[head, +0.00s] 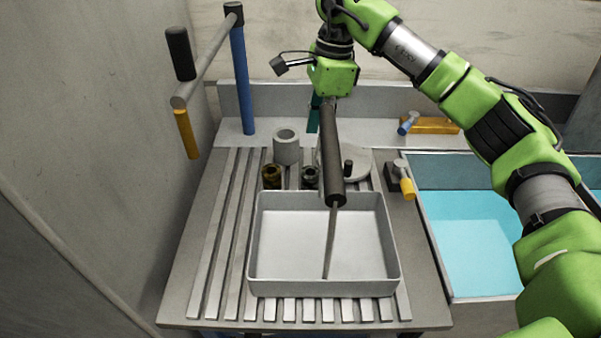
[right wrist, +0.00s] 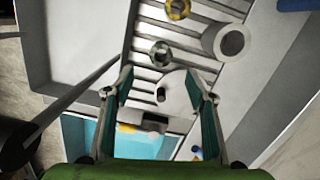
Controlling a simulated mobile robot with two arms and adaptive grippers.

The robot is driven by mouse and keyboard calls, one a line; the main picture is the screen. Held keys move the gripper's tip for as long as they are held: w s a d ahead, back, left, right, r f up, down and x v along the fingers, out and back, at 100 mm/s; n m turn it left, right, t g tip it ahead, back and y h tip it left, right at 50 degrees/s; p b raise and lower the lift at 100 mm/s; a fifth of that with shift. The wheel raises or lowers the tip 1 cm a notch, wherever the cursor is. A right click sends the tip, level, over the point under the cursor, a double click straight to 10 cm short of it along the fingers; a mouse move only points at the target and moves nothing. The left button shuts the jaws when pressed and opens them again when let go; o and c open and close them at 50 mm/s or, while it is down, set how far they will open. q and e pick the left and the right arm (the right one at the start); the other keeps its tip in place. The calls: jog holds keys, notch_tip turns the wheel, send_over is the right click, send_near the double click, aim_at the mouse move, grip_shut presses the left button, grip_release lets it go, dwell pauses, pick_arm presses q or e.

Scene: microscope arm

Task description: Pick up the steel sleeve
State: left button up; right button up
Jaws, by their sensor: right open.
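The dark grey metal ring (head: 309,184), which looks like the steel sleeve, stands upright on the slatted board behind the white tray. It also shows in the right wrist view (right wrist: 152,58), beyond and between my finger lines. My right gripper (head: 314,129) is above and behind the sleeves; a dark hanging cylinder partly hides it in the head view. In the right wrist view my right gripper (right wrist: 161,88) is open with nothing between its fingers. A brass ring (head: 271,184) stands left of the steel one. My left gripper is not in view.
A larger pale grey ring (head: 286,155) stands behind the sleeves. A round pale disc (head: 358,167) with a black knob is to the right. The dark cylinder (head: 333,150) and its thin rod hang over the empty white tray (head: 324,288). A blue basin (head: 470,240) lies right.

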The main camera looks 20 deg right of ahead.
jog(key=p, duration=0.1)
send_over(311, 172)
jog(key=f, duration=0.6)
jog(key=shift+s+d, duration=0.25)
jog(key=shift+d, duration=0.15)
jog(key=shift+a+f, duration=0.2)
jog(key=shift+f, duration=0.25)
jog(key=f+p, duration=0.2)
jog(key=f, duration=0.1)
jog(key=shift+w+a+f, duration=0.2)
jog(key=shift+f, duration=0.65)
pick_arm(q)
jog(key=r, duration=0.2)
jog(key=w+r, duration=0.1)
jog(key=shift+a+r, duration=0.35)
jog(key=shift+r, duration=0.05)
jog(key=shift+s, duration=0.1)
pick_arm(e)
jog(key=shift+w, duration=0.1)
grip_shut()
